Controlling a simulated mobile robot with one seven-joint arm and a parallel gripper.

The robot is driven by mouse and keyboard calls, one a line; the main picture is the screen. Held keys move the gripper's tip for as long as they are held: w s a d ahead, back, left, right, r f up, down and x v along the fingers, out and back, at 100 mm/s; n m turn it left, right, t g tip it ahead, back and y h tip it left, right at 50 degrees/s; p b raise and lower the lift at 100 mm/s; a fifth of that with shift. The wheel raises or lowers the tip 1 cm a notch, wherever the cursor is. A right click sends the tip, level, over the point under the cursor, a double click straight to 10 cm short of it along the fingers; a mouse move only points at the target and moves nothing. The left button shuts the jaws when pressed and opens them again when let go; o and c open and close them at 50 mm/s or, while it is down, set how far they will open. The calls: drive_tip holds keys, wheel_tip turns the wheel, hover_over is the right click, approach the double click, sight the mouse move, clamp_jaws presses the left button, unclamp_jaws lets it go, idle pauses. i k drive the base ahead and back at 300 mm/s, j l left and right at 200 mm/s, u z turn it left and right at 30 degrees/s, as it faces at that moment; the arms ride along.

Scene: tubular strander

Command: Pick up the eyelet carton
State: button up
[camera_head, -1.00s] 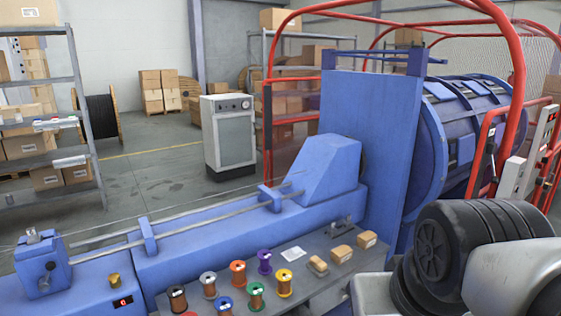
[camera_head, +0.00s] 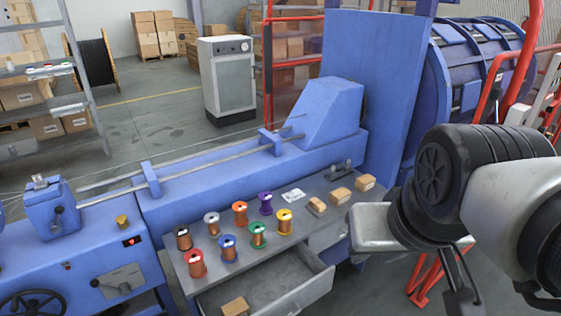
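Several small brown cartons show; I cannot read which one is the eyelet carton. Three stand in a slanting row at the right end of the grey bench top: a left one (camera_head: 317,206), a middle one (camera_head: 340,195) and a right one (camera_head: 364,182). Another small carton (camera_head: 235,307) lies in the open drawer (camera_head: 313,291) below, partly cut by the frame's bottom edge. My arm fills the right side. Dark slim parts at the lower right may belong to my gripper (camera_head: 464,290); its fingers are not clear. No carton is seen in them.
Several coloured wire spools, among them an orange one (camera_head: 240,214) and a red one (camera_head: 195,264), stand left of the cartons. A blue machine (camera_head: 300,115) rises behind the bench. A red guard frame (camera_head: 500,85) stands at right.

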sight(366, 182)
drive_tip(key=i+l, duration=0.15)
drive_tip(key=l, duration=0.2)
drive_tip(key=i+l+u, duration=0.1)
drive_tip(key=l, duration=0.2)
drive_tip(key=i+l, duration=0.15)
drive_tip(key=l, duration=0.2)
drive_tip(key=i+l, duration=0.2)
drive_tip(key=l, duration=0.15)
drive_tip(key=i+l+u, duration=0.1)
drive_tip(key=i+l, duration=0.15)
drive_tip(key=i+l+u, duration=0.1)
drive_tip(key=l, duration=0.3)
drive_tip(key=i+l, duration=0.2)
drive_tip(key=i, duration=0.15)
drive_tip(key=i+l+u, duration=0.1)
drive_tip(key=i+l, duration=0.1)
drive_tip(key=i, duration=0.1)
